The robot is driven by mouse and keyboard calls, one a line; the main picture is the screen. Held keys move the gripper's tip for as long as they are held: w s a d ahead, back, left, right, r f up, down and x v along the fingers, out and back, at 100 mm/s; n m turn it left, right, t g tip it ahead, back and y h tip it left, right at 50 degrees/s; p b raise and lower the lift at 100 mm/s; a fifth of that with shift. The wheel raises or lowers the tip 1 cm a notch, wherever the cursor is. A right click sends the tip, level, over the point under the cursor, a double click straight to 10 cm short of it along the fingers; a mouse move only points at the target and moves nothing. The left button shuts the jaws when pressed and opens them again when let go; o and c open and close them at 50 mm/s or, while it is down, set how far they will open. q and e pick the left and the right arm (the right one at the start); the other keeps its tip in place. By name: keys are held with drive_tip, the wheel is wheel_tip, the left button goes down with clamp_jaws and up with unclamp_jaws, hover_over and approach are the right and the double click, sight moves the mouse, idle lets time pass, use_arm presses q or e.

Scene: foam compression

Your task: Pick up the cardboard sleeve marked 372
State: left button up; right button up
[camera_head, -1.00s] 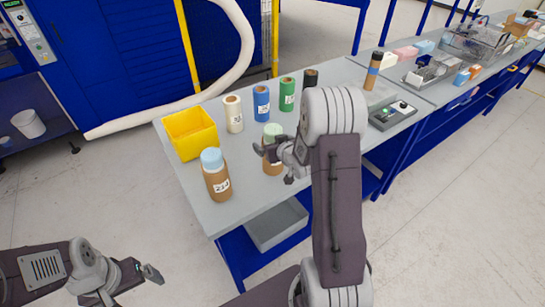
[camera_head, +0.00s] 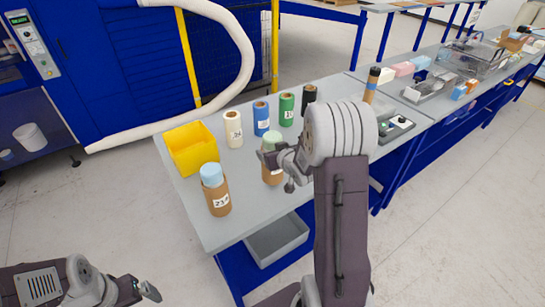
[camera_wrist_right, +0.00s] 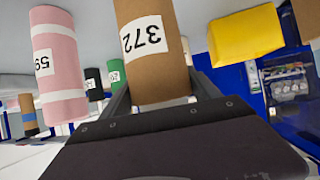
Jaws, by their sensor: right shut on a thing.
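The cardboard sleeve marked 372 (camera_wrist_right: 150,55) is brown with a white label and sits between my right gripper's fingers in the right wrist view.
Another brown sleeve (camera_head: 217,196) with blue foam stands left on the grey table (camera_head: 200,225). A yellow bin (camera_head: 192,150) and cream, blue, green and black rolls stand behind. A pink roll (camera_wrist_right: 58,65) is close by in the right wrist view. A control box (camera_head: 397,128) stands right.

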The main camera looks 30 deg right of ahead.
drive_tip(key=s+d+r+p, duration=0.3)
drive_tip(key=s+d+r, duration=0.4)
drive_tip(key=s+d, duration=0.1)
drive_tip(key=shift+d+r, duration=0.35)
drive_tip(key=shift+r, duration=0.05)
